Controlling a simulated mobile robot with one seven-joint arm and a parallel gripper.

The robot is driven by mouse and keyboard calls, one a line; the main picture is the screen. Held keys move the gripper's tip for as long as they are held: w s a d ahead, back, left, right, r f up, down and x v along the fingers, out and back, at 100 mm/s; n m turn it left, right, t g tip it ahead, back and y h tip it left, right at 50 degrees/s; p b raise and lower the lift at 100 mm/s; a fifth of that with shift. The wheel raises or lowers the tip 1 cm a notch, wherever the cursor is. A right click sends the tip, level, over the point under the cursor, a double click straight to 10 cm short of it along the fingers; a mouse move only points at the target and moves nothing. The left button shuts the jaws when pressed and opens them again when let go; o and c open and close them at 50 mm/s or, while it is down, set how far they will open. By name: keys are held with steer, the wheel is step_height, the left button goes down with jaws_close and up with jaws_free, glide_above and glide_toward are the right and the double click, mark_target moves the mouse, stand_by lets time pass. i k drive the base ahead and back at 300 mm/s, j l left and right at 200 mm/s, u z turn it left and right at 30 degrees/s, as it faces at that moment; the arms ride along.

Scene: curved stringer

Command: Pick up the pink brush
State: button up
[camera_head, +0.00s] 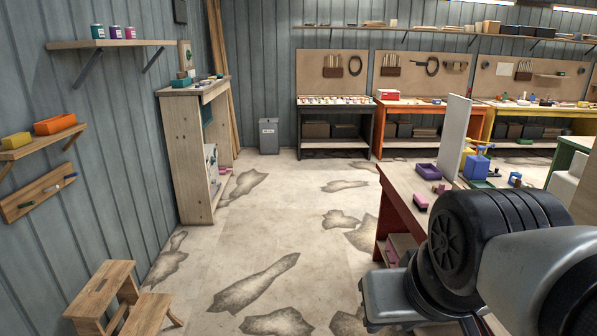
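A small pink item (420,202) lies on the near wooden table (401,182) with red sides, right of centre. It has a pink top and a darker underside, and it looks like the pink brush, though it is too small to be sure. It lies close to the table's left edge, in front of a purple tray (428,171). My grey and black arm fills the lower right and hides part of this table. My gripper's fingers do not show.
An upright pale panel (453,138) and a blue item (476,166) stand on the near table. A small wooden step stool (112,292) is at lower left. A tall wooden shelf unit (183,160) stands by the left wall. The stained floor between is open.

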mark_target(422, 203)
steer(key=i, duration=1.55)
steer(key=i+z, duration=0.4)
steer(key=i+j+z, duration=0.25)
steer(key=z, duration=0.15)
steer(key=i+j+z, duration=0.25)
steer(key=z, duration=0.2)
steer(key=i+j+z, duration=0.15)
steer(key=z, duration=0.25)
steer(key=i+j+z, duration=0.25)
steer(key=z, duration=0.15)
steer(key=i+j+z, duration=0.15)
steer(key=j+z, duration=0.25)
steer(key=i+j+z, duration=0.25)
steer(key=j+z, duration=0.25)
steer(key=i+j, duration=0.05)
steer(key=j, duration=0.05)
